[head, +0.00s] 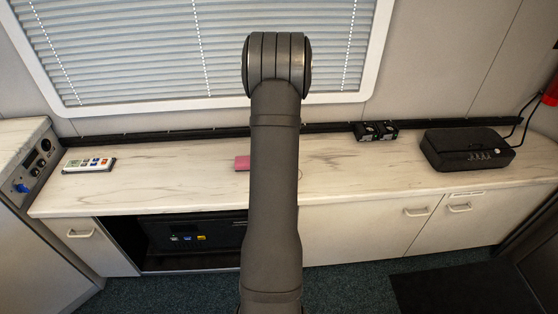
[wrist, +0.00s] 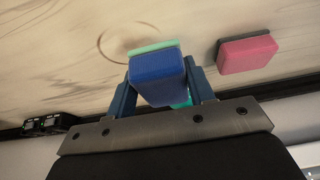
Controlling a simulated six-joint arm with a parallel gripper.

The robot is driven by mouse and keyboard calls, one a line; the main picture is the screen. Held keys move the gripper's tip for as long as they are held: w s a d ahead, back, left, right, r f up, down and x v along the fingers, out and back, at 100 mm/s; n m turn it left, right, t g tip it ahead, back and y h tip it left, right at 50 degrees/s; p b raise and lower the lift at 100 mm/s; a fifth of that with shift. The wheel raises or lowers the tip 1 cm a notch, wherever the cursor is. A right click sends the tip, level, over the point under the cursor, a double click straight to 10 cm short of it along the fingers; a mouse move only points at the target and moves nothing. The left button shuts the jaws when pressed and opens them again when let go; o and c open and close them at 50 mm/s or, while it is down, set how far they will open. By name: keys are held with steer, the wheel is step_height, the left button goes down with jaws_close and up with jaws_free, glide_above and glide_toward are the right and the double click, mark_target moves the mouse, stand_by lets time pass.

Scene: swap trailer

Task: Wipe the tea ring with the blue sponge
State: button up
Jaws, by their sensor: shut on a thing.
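In the wrist view my gripper (wrist: 162,95) is shut on the blue sponge (wrist: 158,80), which has a green layer on its far side. The brown tea ring (wrist: 100,46) shows on the pale counter just beyond and to the left of the sponge, and the sponge hides part of that area. I cannot tell whether the sponge touches the counter.
A pink sponge (wrist: 247,53) lies right of the blue one; it also shows in the head view (head: 242,163). A wall rises behind.

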steer(key=shift+f, duration=1.95)
steer(key=shift+d+f, duration=0.45)
steer(key=shift+f, duration=0.2)
steer(key=shift+c, duration=0.3)
steer(key=shift+d+f, duration=0.15)
steer(key=shift+d, duration=3.6)
steer(key=shift+a, duration=4.3)
steer(key=shift+w+d, duration=0.15)
steer(key=shift+d, duration=4.05)
steer(key=shift+a, duration=4.05)
steer(key=shift+a+r, duration=0.1)
steer(key=shift+r, duration=4.1)
